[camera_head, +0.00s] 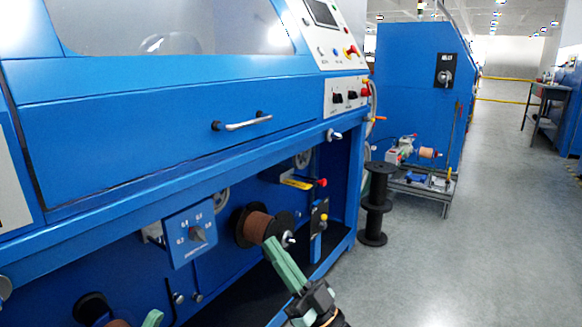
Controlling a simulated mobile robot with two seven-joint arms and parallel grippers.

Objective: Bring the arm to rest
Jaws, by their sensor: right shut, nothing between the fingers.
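My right gripper (272,246) comes up from the bottom centre with its green fingers together and nothing between them. Its fingertips lie in front of the lower edge of a copper-brown wire spool (257,226) on the blue machine; I cannot tell whether they touch. A green fingertip, seemingly of my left gripper (152,318), just enters at the bottom edge near a second, lower spool (117,323), which is mostly cut off. The rest of that gripper is out of view.
The blue machine (120,130) fills the left, with a drawer handle (243,124) and a dial box (190,235) jutting out. A black empty reel stand (376,205) is on the floor to the right. Grey floor (470,270) at the right is clear.

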